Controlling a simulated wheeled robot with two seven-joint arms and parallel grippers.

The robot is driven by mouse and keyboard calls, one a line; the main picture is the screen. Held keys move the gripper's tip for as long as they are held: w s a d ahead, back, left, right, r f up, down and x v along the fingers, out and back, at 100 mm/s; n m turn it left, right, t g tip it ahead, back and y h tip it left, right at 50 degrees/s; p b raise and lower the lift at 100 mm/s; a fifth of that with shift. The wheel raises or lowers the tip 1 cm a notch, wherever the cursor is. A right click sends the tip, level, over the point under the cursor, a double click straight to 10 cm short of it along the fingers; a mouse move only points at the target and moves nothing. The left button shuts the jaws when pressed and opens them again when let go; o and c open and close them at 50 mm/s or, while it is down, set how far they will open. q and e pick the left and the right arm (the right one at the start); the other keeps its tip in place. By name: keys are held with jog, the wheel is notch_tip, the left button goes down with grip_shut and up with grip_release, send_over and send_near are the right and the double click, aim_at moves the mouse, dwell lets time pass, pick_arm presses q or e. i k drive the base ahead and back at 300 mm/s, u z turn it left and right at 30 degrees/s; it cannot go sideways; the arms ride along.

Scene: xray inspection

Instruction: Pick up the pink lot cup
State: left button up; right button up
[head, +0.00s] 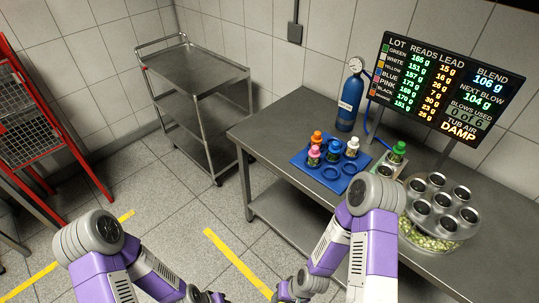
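The pink lot cup (314,155) stands upright on a blue tray (302,163) on the steel table, at the tray's left side. An orange-topped cup (316,138) stands just behind it, and a blue-topped cup (332,157) stands close to its right. My two arms come in from the bottom, in front of the table, with their wrists low at the bottom edge. Both are well apart from the pink cup. My gripper fingers do not show clearly enough to locate; they are below or at the frame's edge.
Another green-topped cup (398,152) stands to the right, by a round tub with metal cups (443,203). A blue gas bottle (349,103) stands behind. A steel cart (197,88) is left.

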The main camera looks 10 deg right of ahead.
aim_at(314, 154)
jog(key=u, duration=0.4)
jog(key=i, duration=1.1)
jog(key=z, duration=1.05)
